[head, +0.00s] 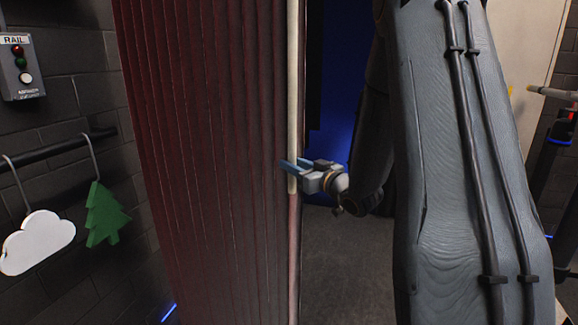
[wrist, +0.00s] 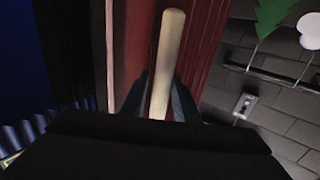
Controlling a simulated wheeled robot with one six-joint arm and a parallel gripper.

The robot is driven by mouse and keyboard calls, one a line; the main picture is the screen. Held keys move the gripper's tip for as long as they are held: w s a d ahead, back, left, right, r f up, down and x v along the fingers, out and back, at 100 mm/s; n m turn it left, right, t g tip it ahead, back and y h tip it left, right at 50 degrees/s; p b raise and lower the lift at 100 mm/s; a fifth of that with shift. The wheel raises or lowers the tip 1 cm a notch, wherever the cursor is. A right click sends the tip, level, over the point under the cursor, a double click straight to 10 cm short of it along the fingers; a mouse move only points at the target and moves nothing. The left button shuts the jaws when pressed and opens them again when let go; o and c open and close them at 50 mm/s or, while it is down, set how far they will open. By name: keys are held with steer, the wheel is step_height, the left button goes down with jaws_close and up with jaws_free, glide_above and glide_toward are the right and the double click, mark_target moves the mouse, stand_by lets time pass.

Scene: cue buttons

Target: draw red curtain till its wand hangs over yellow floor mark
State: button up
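The red curtain (head: 215,150) hangs in narrow pleats from the top to the bottom of the head view, left of centre. It also shows in the wrist view (wrist: 205,45). Its pale wand (head: 293,80) hangs upright along the curtain's right edge. In the wrist view the wand (wrist: 170,50) runs between my two fingers, its rounded end beyond them. My gripper (head: 296,165) is at the wand's lower part, its fingers close on both sides; it looks shut on the wand. I see no yellow floor mark; curtain and arm hide much of the floor.
A rail control box (head: 22,68) is on the left brick wall. Below it, a white cloud (head: 38,242) and a green tree (head: 106,214) hang from a dark bar (head: 60,147). Grey floor (head: 345,265) shows right of the curtain, with a blue-lit background behind.

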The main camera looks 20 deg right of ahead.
steer(key=b+v, duration=0.2)
steer(key=v, duration=0.6)
stand_by(0.4)
